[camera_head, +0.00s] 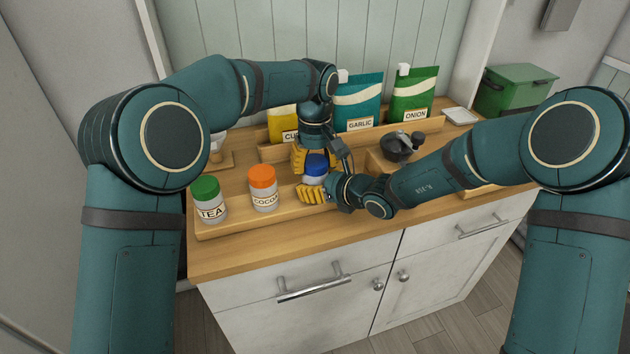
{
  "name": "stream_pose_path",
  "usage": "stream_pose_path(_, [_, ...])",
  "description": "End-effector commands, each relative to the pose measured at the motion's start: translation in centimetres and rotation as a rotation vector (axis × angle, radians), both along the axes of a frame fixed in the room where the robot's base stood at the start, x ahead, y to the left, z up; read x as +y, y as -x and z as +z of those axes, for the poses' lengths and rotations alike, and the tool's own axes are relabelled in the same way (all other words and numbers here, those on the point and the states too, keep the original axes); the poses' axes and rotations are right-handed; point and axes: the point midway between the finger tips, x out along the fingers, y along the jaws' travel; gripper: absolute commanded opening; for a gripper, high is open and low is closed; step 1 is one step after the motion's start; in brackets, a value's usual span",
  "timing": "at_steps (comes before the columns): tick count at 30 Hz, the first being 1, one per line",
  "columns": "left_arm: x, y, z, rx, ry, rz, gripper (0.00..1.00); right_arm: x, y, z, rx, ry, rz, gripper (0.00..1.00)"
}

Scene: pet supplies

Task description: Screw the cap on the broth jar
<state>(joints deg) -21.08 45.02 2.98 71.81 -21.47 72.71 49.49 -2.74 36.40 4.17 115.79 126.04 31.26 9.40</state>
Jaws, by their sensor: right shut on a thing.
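The broth jar (314,180) is the pale jar between my two grippers; its label is hidden. A blue cap (316,164) is at the top of the jar; I cannot tell whether it is threaded on. My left gripper (314,158) points down from above, with yellow fingers beside the cap. Whether these fingers press on the cap cannot be made out. My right gripper (314,191) comes in low from the right and is shut on the jar body, its yellow fingers in front.
A green-capped tea jar (208,200) and an orange-capped cocoa jar (263,188) stand left on the wooden tray (240,224). Garlic (358,100) and onion (413,95) pouches stand behind, with a dark mortar (397,147) and a green bin (512,90) at right.

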Motion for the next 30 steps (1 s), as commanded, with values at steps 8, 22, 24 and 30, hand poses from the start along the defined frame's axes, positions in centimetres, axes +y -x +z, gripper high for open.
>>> stream_pose_path(8, [0.04, 0.01, 0.07, 0.0, 0.0, -0.085, 0.14, -0.18, 0.0, -0.12, 0.003, 0.002, -0.003, 0.0])
stream_pose_path(22, [0.05, 0.01, 0.11, 0.0, 0.0, -0.287, 0.14, -0.21, -0.02, -0.14, 0.003, 0.003, -0.004, 0.0])
stream_pose_path(24, [0.05, 0.01, 0.11, 0.0, 0.0, -0.286, 0.74, -0.21, -0.02, -0.14, 0.003, 0.003, -0.004, 0.0])
stream_pose_path(30, [0.04, 0.0, 0.08, 0.0, 0.0, -0.285, 0.88, -0.2, -0.02, -0.13, 0.003, 0.003, -0.004, 0.0])
